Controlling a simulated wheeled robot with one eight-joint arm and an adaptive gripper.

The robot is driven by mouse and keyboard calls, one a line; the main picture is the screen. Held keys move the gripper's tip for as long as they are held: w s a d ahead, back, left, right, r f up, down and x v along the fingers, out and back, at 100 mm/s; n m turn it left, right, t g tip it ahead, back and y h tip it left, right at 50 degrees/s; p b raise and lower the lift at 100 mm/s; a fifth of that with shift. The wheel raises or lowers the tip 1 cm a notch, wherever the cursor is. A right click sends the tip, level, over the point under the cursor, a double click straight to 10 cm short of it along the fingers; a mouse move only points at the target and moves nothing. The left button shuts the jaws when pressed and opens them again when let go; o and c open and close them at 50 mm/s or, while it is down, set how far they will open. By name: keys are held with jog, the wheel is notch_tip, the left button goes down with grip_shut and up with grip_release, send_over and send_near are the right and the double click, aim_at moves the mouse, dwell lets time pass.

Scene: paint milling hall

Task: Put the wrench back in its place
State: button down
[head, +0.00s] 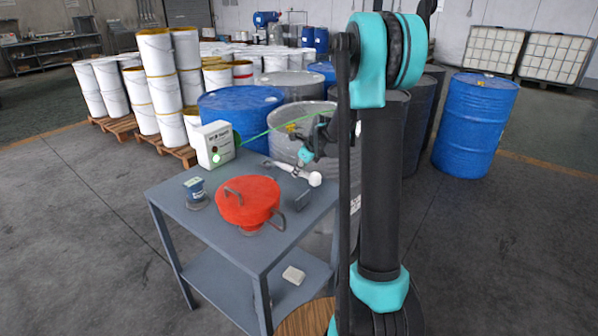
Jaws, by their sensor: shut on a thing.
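My gripper (304,157) is at the end of my arm, over the back right part of the grey table (176,212). It is small in the head view, and its fingers are partly hidden. A pale, long tool with a rounded end, which looks like the wrench (298,173), is right at the fingertips, and the gripper is shut on it. It lies aslant just above or on the tabletop; I cannot tell which. No clearly marked place for the wrench is visible.
Blue drums (476,125) stand behind.

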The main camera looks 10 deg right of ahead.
jog(key=shift+f, duration=0.85)
dwell(0.8)
jog(key=shift+r, duration=0.2)
jog(key=shift+r, duration=0.65)
jog(key=shift+f, duration=0.8)
dwell(0.9)
jog(key=c, duration=1.3)
grip_release()
